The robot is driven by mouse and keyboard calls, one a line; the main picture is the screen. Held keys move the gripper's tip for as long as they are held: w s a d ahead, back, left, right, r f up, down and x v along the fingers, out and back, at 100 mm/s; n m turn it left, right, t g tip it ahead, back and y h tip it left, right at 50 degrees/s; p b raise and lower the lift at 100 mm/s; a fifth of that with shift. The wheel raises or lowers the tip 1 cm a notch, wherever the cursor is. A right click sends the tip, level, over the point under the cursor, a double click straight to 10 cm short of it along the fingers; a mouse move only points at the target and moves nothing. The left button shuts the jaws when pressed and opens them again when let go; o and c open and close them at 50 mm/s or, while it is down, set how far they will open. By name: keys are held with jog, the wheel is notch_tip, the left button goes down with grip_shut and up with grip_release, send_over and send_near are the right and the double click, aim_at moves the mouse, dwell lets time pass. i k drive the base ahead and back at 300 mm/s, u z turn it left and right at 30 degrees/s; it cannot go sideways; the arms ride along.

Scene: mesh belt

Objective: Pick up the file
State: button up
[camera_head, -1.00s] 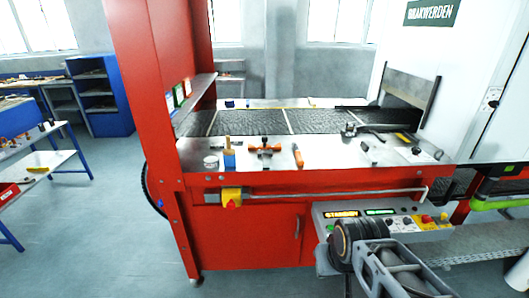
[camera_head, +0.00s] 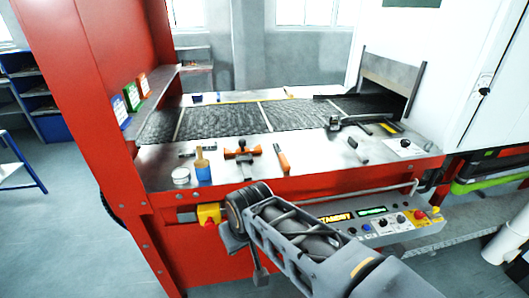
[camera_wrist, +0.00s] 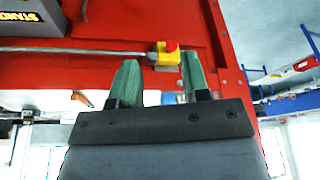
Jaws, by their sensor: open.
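A slim tool with an orange handle (camera_head: 282,158) lies on the metal ledge at the front of the red machine, right of centre among the hand tools. It may be the file, but it is too small to be sure. An orange tip (camera_wrist: 82,98) at the ledge edge in the wrist view may be the same tool. My gripper (camera_wrist: 160,65) has green fingers spread apart with nothing between them. It is in front of the red cabinet face, apart from the ledge tools. In the head view my arm hides the cabinet front, and the fingers cannot be made out.
The ledge also holds a white round tin (camera_head: 181,176), a brush (camera_head: 202,166), an orange clamp-like tool (camera_head: 242,150) and a dark-headed tool (camera_head: 357,150). A yellow switch box (camera_head: 209,214) and a rail (camera_head: 375,190) stick out in front. The mesh belt (camera_head: 225,121) lies behind.

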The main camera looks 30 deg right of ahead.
aim_at(285, 164)
jog(key=z, duration=0.35)
jog(key=i, duration=0.9)
jog(key=z, duration=0.6)
